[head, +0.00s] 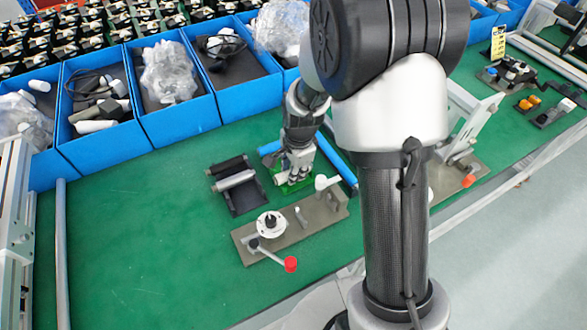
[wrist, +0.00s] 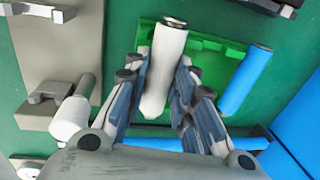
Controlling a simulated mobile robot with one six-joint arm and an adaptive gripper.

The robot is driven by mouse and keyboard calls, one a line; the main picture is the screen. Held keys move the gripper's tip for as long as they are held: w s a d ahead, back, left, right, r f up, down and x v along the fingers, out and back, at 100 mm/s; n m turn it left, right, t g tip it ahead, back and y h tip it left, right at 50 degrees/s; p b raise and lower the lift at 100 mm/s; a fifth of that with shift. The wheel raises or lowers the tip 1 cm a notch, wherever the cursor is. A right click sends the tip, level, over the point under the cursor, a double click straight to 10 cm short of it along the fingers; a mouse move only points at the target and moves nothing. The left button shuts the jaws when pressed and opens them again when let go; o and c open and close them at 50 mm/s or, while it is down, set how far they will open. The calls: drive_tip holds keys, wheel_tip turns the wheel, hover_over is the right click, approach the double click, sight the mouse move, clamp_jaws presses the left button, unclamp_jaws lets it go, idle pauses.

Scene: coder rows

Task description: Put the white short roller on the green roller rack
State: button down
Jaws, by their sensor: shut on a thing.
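The white short roller (wrist: 167,62) is between the fingers of my gripper (wrist: 160,78) in the wrist view, with its metal end pointing up in the picture. My gripper is shut on it. The green roller rack (wrist: 208,50) lies behind the roller, which overlaps the rack's left part. I cannot tell whether the roller touches the rack. A blue short roller (wrist: 246,80) lies at the rack's right side. In the head view, my gripper (head: 296,172) is low over the green rack (head: 284,181), mostly hiding it; the held roller cannot be made out there.
A grey fixture plate (head: 318,216) with a white handle and a red-knobbed crank stands close in front. A black rack (head: 246,206) with rollers lies to the left. Long blue rollers (head: 345,172) lie beside the green rack. Blue bins (head: 185,122) line the back. The left mat is clear.

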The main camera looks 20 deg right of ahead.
drive_tip(key=shift+f, duration=0.4)
drive_tip(key=shift+f, duration=0.15)
drive_tip(key=c, duration=1.3)
unclamp_jaws()
drive_tip(key=r, duration=0.4)
drive_tip(key=s+r, duration=0.1)
drive_tip(key=r, duration=0.3)
drive_tip(key=s+r, duration=0.1)
drive_tip(key=r, duration=0.3)
drive_tip(key=shift+d, duration=0.2)
